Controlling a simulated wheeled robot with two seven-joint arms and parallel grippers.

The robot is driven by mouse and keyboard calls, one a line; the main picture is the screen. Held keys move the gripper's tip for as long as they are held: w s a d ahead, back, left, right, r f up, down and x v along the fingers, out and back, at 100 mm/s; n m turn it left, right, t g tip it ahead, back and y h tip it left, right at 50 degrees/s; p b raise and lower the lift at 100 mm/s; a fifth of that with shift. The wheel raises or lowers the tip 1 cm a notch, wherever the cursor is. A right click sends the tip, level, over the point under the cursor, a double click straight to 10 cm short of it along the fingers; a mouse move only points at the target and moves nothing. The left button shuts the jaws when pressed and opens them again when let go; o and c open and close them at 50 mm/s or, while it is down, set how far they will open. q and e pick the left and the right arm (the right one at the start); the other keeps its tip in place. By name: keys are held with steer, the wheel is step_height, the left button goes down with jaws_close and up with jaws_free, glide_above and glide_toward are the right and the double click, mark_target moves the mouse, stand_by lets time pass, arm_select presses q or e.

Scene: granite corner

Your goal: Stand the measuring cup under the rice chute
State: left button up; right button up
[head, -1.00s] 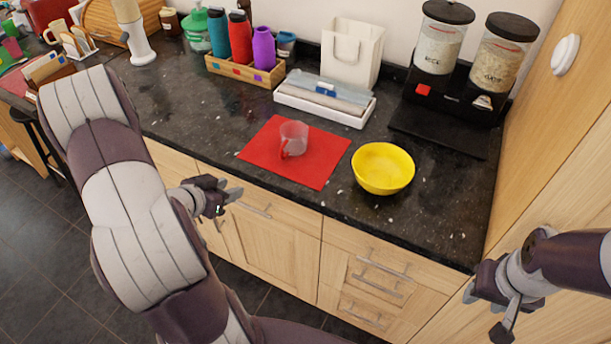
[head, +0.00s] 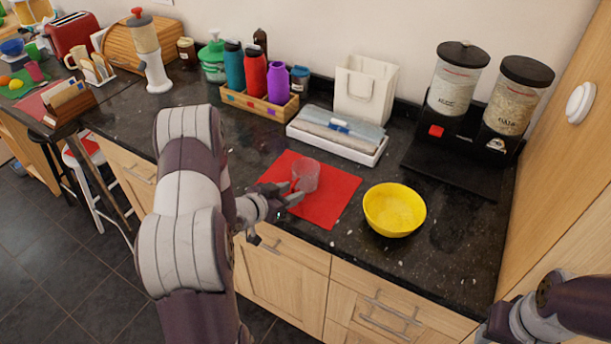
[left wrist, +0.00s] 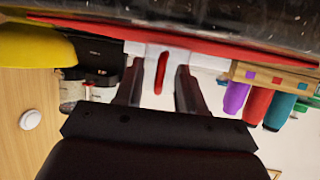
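The clear measuring cup (head: 306,174) with a red handle stands upright on the red mat (head: 335,203). My left gripper (head: 290,199) is at the near side of the cup, low over the mat. In the upside-down left wrist view, its fingers (left wrist: 160,88) are apart, with the red handle (left wrist: 160,72) showing between them. I see no grip on it. The dispenser has two clear canisters; the left one (head: 456,85), with pale grain, is above a red tab (head: 436,131). My right gripper (head: 497,328) is at the bottom right, mostly cut off.
A yellow bowl (head: 394,211) stands right of the mat. A white tray (head: 333,146) with packets lies behind it. A dark tray (head: 452,170) lies before the dispenser. A wooden panel bounds the right side.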

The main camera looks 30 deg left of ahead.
arm_select(q)
jaws_close()
steer(key=shift+s, duration=0.1)
